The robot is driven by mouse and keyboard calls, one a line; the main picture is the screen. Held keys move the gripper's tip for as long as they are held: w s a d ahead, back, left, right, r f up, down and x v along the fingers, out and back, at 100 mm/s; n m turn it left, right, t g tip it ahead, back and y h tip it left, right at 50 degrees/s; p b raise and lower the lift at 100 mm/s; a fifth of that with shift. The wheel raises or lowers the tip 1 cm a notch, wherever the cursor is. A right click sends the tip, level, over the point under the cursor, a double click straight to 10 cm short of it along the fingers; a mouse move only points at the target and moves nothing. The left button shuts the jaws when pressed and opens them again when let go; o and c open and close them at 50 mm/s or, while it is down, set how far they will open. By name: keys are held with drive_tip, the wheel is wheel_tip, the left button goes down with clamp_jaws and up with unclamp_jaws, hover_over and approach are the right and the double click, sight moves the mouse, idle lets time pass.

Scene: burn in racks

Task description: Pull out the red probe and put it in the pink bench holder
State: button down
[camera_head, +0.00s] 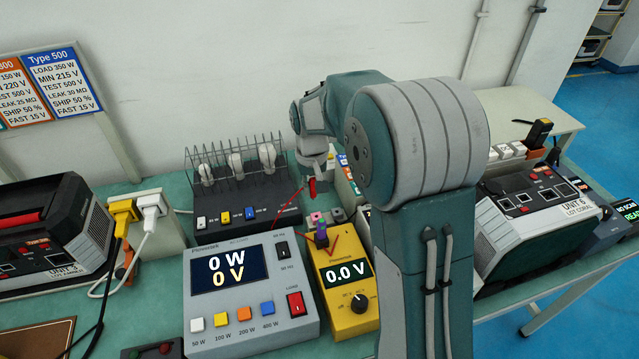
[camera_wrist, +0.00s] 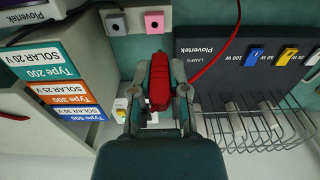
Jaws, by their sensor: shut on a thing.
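The red probe (camera_wrist: 160,80) is held between the two fingers of my gripper (camera_wrist: 158,92) in the wrist view. In the head view the red probe (camera_head: 312,187) hangs below my gripper (camera_head: 313,176), above the bench, with a red lead running from it. The pink bench holder (camera_wrist: 154,22) is a small block with a dark hole, just beyond the probe in the wrist view. In the head view the pink holder (camera_head: 316,217) sits below the probe, apart from it. A grey holder (camera_wrist: 115,24) stands beside it.
A yellow voltmeter (camera_head: 343,298) reading 0.0 V and a wattmeter (camera_head: 252,318) reading 0 W stand in front. A lamp bank with a wire cage (camera_head: 243,201) is behind to the left.

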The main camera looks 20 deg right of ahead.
sight(313, 196)
drive_tip(key=shift+a+f, duration=0.25)
drive_tip(key=shift+f, duration=0.55)
drive_tip(key=shift+d+f, duration=1.05)
drive_tip(key=shift+f, duration=0.5)
drive_tip(key=shift+a+f, duration=0.25)
drive_tip(key=shift+a, duration=0.5)
drive_tip(key=shift+d, duration=0.55)
drive_tip(key=shift+a, duration=0.65)
drive_tip(key=shift+d, duration=0.1)
